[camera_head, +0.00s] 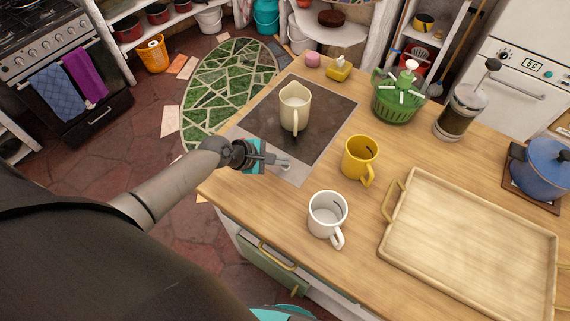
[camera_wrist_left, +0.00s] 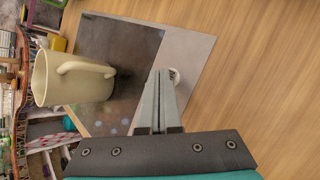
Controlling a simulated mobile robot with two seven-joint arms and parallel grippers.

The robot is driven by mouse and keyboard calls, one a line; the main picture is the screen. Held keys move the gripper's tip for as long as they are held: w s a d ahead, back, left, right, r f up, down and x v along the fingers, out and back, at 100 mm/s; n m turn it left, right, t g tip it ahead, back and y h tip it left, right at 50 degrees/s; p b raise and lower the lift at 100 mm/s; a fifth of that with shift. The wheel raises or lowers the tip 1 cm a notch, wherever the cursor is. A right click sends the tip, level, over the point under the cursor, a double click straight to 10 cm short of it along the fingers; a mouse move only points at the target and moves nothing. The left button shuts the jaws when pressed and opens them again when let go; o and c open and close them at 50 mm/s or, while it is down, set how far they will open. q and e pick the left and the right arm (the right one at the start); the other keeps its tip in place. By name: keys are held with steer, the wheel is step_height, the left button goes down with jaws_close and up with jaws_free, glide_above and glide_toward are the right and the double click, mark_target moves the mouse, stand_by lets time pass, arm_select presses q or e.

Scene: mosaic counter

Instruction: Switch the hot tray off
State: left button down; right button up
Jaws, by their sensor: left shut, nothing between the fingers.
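The hot tray (camera_head: 317,108) is a dark flat plate with a light grey strip along its near edge, set on the wooden counter. It also shows in the wrist view (camera_wrist_left: 128,45). A small pale round knob (camera_wrist_left: 174,76) is on the grey strip. A cream jug (camera_head: 294,104) stands on the dark plate; it also shows in the wrist view (camera_wrist_left: 72,78). My left gripper (camera_head: 284,163) is shut and empty over the strip. In the wrist view its fingertips (camera_wrist_left: 163,74) are right beside the knob and partly cover it; I cannot tell whether they touch.
A yellow mug (camera_head: 360,159) and a white mug (camera_head: 327,215) stand right of and nearer than the hot tray. A wooden tray (camera_head: 470,245) lies farther right.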

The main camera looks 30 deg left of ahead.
mark_target(281, 167)
arm_select(q)
steer(key=shift+f, duration=0.25)
stand_by(0.5)
steer(key=shift+r, duration=0.1)
steer(key=shift+r+p, duration=0.5)
steer(key=shift+p, duration=0.25)
step_height(281, 167, up, 6)
steer(key=p, duration=0.6)
